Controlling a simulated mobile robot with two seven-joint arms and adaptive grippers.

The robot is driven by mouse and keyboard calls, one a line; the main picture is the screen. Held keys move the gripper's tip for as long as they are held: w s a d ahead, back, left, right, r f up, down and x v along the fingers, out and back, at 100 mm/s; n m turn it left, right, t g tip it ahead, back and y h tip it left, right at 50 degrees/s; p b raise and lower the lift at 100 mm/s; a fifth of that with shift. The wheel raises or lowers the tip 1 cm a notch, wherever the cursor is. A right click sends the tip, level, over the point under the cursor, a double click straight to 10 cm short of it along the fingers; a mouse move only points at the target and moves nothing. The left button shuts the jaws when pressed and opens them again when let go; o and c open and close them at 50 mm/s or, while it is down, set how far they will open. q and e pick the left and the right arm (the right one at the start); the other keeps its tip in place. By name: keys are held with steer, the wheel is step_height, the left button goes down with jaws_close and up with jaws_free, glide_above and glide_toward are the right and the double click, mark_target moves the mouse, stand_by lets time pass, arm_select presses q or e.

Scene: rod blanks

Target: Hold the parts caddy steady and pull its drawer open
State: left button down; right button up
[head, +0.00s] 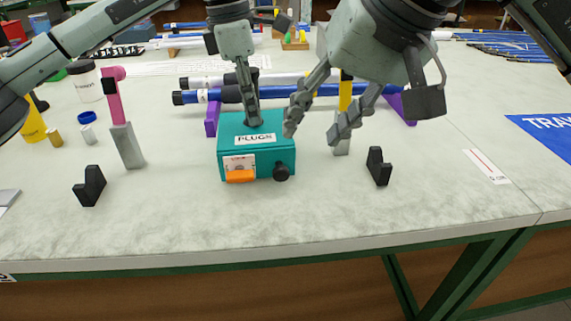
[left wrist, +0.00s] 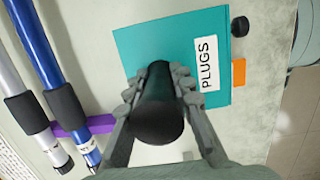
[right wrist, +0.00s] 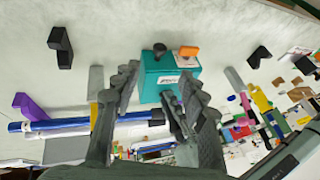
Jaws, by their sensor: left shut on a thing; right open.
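The parts caddy (head: 230,147) is a teal box labelled PLUGS on the near middle of the table. Its front has a white label, an orange tab (head: 240,176) and a black knob (head: 281,173); no drawer gap is visible. My left gripper (head: 252,120) is above the caddy, shut on its black upright handle (left wrist: 158,105). My right gripper (head: 312,132) is open and empty, just right of the caddy in the head view. In the right wrist view the caddy (right wrist: 153,88) shows beyond its open fingers, with the knob (right wrist: 159,48) and tab (right wrist: 189,51).
Black V-shaped rests stand left (head: 90,186) and right (head: 379,166) of the caddy. A pink-topped grey post (head: 127,145) stands to the left. Blue and white rods (head: 325,90) lie on purple supports behind. The table in front of the caddy is clear.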

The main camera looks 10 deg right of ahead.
mark_target(284, 170)
steer(key=x, duration=1.1)
steer(key=shift+w+a+f, duration=0.1)
steer(key=shift+w+f, duration=0.05)
steer(key=shift+f, duration=0.2)
jaws_close()
